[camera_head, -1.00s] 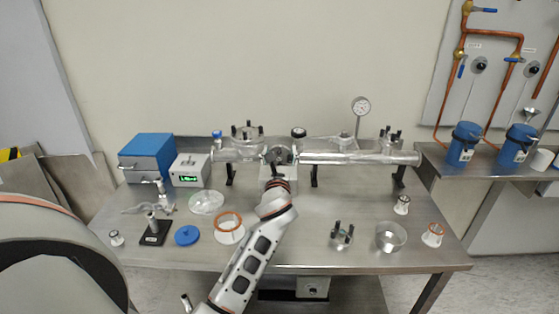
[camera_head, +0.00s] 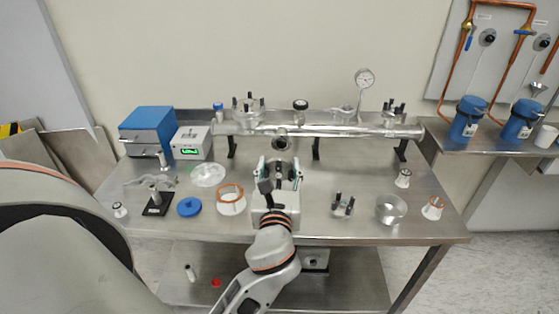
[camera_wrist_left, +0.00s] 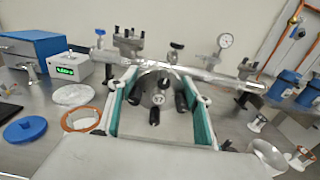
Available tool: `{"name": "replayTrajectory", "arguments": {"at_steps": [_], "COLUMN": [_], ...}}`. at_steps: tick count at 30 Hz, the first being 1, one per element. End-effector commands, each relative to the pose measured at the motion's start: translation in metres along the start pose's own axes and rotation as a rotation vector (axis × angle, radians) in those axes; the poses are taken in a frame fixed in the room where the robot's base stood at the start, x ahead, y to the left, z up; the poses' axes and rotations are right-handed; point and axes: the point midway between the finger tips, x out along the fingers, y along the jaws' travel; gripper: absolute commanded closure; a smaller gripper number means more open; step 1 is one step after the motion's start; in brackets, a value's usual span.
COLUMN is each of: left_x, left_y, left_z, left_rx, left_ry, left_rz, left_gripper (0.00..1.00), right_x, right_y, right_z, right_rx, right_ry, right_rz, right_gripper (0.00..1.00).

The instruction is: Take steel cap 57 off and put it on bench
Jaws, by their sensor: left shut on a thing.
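My left gripper (camera_head: 281,170) is shut on steel cap 57 (camera_wrist_left: 158,84), a round steel piece with black clamp knobs. In the left wrist view the cap sits between two green-lined fingers, with a 57 label on its face. In the head view the cap and gripper are in front of the horizontal steel manifold (camera_head: 350,130), apart from it, over the bench (camera_head: 320,225). A round port (camera_head: 281,139) on the manifold's front shows behind the cap. My right gripper is not in view.
A clear ring with black clamps (camera_head: 343,206), a glass dish (camera_head: 391,210) and a copper-ringed white piece (camera_head: 432,208) stand at right. A copper-ringed white piece (camera_head: 231,200) and a blue disc (camera_head: 189,207) lie at left. Bare bench lies between these groups.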

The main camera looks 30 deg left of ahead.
Motion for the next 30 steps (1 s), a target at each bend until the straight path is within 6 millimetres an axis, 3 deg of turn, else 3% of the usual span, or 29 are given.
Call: {"name": "replayTrajectory", "arguments": {"at_steps": [18, 30], "left_x": [-0.027, -0.028], "left_y": [0.000, 0.000], "left_z": [0.001, 0.002], "left_rx": [-0.001, -0.002], "left_ry": [-0.001, -0.002], "left_rz": [0.000, 0.000], "left_gripper": [0.75, 0.75], "right_x": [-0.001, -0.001], "right_y": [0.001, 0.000], "right_z": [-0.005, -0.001], "right_rx": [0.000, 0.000], "right_ry": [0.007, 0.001], "right_rz": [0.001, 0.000], "right_gripper": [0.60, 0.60]}}
